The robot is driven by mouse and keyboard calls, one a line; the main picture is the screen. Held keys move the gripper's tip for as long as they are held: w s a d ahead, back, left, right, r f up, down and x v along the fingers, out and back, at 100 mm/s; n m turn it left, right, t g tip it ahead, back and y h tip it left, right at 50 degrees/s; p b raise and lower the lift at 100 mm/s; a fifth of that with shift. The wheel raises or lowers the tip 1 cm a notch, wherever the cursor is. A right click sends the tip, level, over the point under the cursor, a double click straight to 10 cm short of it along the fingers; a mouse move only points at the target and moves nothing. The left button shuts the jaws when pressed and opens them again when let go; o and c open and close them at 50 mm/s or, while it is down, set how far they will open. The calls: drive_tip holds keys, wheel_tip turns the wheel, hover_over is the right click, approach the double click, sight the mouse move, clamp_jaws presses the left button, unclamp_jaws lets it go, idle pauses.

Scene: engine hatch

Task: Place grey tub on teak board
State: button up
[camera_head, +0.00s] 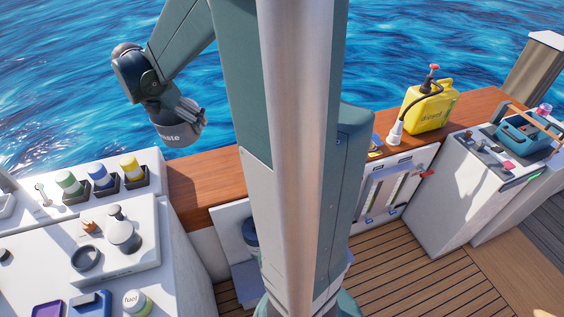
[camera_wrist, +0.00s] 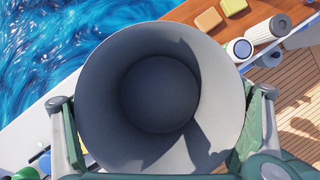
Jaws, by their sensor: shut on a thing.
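The grey tub (camera_head: 180,129), with white lettering on its side, hangs from my gripper (camera_head: 186,112) at the upper left of the head view, over the water side beyond the teak board. My gripper is shut on the tub's wall. In the wrist view the tub (camera_wrist: 160,90) fills the middle, its round mouth facing the camera and its inside empty. The teak board (camera_head: 205,185) is the reddish-brown ledge below and right of the tub; a gap separates them. My own arm hides its middle. The board (camera_wrist: 262,24) also shows at the upper right of the wrist view.
Green, blue and yellow-banded containers (camera_head: 101,177) stand on the white counter left of the board. A yellow diesel can (camera_head: 428,106) with a hose stands on the board's right part. Blocks (camera_wrist: 208,20) lie on wood. The near-left board stretch is clear.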

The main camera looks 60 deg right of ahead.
drive_tip(key=s+d+m+b, duration=0.2)
drive_tip(key=s+d, duration=0.6)
drive_tip(key=s, duration=0.1)
wheel_tip(320, 180, down, 17)
drive_tip(key=shift+w+a+f+g, duration=0.2)
drive_tip(key=shift+w+g, duration=0.1)
drive_tip(key=shift+g, duration=0.1)
drive_tip(key=shift+f, duration=0.1)
drive_tip(key=shift+f+b, duration=0.55)
drive_tip(key=shift+f, duration=2.5)
drive_tip(key=shift+f, duration=0.1)
drive_tip(key=shift+f+b, duration=0.5)
drive_tip(key=shift+f, duration=1.25)
drive_tip(key=shift+f, duration=0.15)
